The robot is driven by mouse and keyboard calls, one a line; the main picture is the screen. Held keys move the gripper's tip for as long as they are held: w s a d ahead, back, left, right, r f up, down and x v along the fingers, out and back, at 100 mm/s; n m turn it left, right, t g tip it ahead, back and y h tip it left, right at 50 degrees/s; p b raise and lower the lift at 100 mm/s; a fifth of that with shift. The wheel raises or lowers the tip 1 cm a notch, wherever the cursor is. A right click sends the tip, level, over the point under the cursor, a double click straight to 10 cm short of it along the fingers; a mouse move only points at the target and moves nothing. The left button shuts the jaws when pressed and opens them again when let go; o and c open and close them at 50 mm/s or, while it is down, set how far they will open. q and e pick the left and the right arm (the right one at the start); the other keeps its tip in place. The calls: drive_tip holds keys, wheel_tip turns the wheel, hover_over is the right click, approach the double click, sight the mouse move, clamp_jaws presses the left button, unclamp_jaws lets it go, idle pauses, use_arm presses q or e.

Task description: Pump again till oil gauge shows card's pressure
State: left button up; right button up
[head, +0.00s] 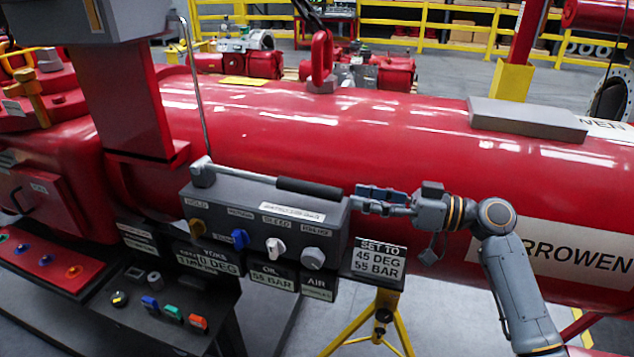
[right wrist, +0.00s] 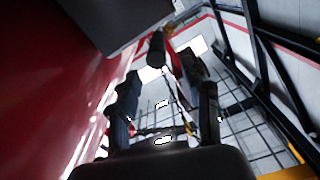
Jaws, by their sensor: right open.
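The pump handle, a grey lever with a black grip (head: 311,189), lies almost level along the top of the grey control box (head: 235,197). My right gripper (head: 368,196) is open just right of the grip's end. In the right wrist view the dark grip end (right wrist: 157,48) shows beyond and between the spread fingers (right wrist: 167,105), apparently not held. The oil gauge (head: 271,279) is a small display under the box; it seems to read 55 BAR, but its last digit is blurred. The card (head: 379,260) reads SET TO 45 DEG, 55 BAR. My left gripper is out of view.
The box front carries several knobs, among them a blue one (head: 240,239) and a white one (head: 276,247). A yoke display (head: 207,261) shows degrees, partly unreadable. The large red cylinder (head: 400,140) stands close behind. A yellow stand (head: 383,318) supports the card.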

sight(324, 186)
drive_tip(key=p+x, duration=0.1)
drive_tip(key=x, duration=0.3)
drive_tip(key=shift+w+a+r, duration=0.1)
drive_tip(key=shift+w+a, duration=0.05)
drive_tip(key=shift+w, duration=0.05)
drive_tip(key=p+x, duration=0.1)
drive_tip(key=x, duration=0.3)
drive_tip(key=shift+w+a, duration=0.3)
drive_tip(key=shift+a, duration=0.35)
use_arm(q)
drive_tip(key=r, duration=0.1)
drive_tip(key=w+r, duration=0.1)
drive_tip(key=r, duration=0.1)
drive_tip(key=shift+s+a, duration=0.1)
use_arm(e)
drive_tip(key=shift+c, duration=0.4)
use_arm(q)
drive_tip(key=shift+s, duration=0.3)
use_arm(e)
clamp_jaws()
